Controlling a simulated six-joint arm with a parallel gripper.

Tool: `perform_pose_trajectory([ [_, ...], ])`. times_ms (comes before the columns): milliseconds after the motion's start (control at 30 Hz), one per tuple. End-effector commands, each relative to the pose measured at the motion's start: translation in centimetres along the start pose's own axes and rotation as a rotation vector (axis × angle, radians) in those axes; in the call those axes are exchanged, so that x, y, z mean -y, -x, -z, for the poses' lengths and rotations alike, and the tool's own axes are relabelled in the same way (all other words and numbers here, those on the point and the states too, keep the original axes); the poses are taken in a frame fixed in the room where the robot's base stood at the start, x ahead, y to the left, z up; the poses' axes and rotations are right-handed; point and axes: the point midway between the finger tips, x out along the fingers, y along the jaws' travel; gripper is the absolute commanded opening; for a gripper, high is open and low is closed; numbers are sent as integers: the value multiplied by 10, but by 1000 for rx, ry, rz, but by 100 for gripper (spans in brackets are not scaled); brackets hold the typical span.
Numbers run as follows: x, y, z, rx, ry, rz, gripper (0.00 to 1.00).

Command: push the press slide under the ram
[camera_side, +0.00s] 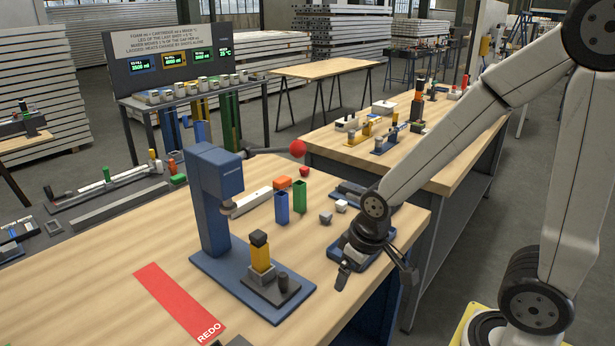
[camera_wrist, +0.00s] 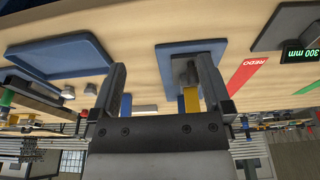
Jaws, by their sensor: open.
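The blue press (camera_side: 212,200) stands on the bench, with its lever ending in a red ball and its short ram above the base plate. The press slide (camera_side: 270,289) is a dark plate at the base's front end, out in front of the ram.
A blue tray (camera_side: 388,252) lies under and behind my gripper. Blue (camera_side: 281,207) and green (camera_side: 299,196) blocks and small pale pieces stand behind the slide. A red REDO strip (camera_side: 178,300) lies left of the press. Bare wood lies between slide and tray.

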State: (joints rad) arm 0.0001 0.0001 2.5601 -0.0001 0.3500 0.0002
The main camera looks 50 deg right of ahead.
Motion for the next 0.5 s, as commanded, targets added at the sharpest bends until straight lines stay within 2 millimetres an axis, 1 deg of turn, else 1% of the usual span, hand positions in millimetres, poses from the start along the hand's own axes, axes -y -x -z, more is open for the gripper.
perform_pose_trajectory([
  [200,0,0,0,0,0,0,100],
  [300,0,0,1,0,1,0,70],
  [433,2,0,7,7,7,1,70],
  [500,3,-1,13,17,13,2,70],
])
